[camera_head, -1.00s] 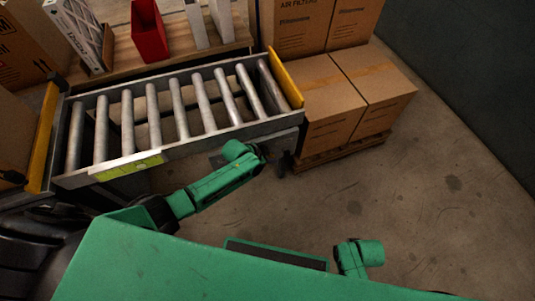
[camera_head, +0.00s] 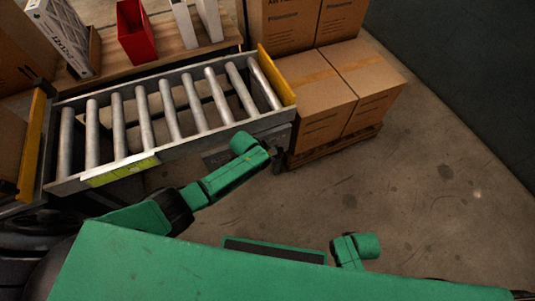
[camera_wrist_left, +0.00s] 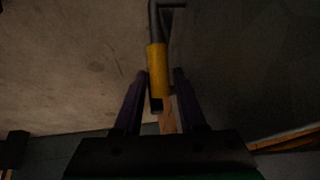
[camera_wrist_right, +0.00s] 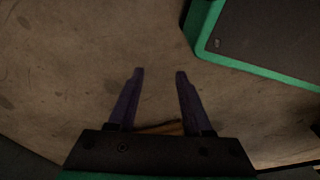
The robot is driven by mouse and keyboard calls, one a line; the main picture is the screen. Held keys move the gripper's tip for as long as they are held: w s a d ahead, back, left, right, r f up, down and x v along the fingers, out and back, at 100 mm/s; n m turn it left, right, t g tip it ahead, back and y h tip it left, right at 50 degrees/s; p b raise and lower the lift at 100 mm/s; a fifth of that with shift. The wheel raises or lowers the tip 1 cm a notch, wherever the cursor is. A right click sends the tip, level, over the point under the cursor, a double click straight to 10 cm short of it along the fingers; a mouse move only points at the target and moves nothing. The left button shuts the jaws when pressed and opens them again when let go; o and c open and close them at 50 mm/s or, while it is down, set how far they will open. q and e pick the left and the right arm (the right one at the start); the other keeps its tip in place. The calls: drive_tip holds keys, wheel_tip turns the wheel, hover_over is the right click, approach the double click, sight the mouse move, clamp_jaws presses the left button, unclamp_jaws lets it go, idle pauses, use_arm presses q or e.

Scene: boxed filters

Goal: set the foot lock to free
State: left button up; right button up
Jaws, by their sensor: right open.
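A lever with a yellow sleeve (camera_wrist_left: 157,62) on a dark bent rod shows in the left wrist view; I take it to be the foot lock. My left gripper (camera_wrist_left: 160,74) is open, and the sleeve appears in line between its two fingers. I cannot tell whether they touch it or how deep it lies. In the head view the left arm reaches beside the roller conveyor (camera_head: 165,112), and its gripper is mostly hidden there. My right gripper (camera_wrist_right: 159,74) is open and empty above the bare floor. The lever's setting cannot be read.
Cardboard boxes (camera_head: 325,95) stand on a pallet right of the conveyor. A red holder (camera_head: 138,35) and white filters stand on a wooden surface behind it. The yellow end stop (camera_head: 276,74) edges the conveyor's right end. Floor at right is clear.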

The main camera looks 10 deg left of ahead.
use_arm(q)
drive_tip(key=shift+r, duration=0.1)
drive_tip(key=shift+s+r, duration=0.1)
drive_tip(key=shift+r, duration=0.1)
drive_tip(key=p+v, duration=0.7)
drive_tip(key=v, duration=0.7)
drive_tip(key=shift+p, duration=0.3)
use_arm(e)
drive_tip(key=s+d+f, duration=0.1)
drive_tip(key=s, duration=0.5)
drive_tip(key=s+d+f, duration=0.1)
drive_tip(key=s, duration=0.5)
drive_tip(key=shift+s+d+f+n, duration=0.3)
drive_tip(key=shift+d+f, duration=0.1)
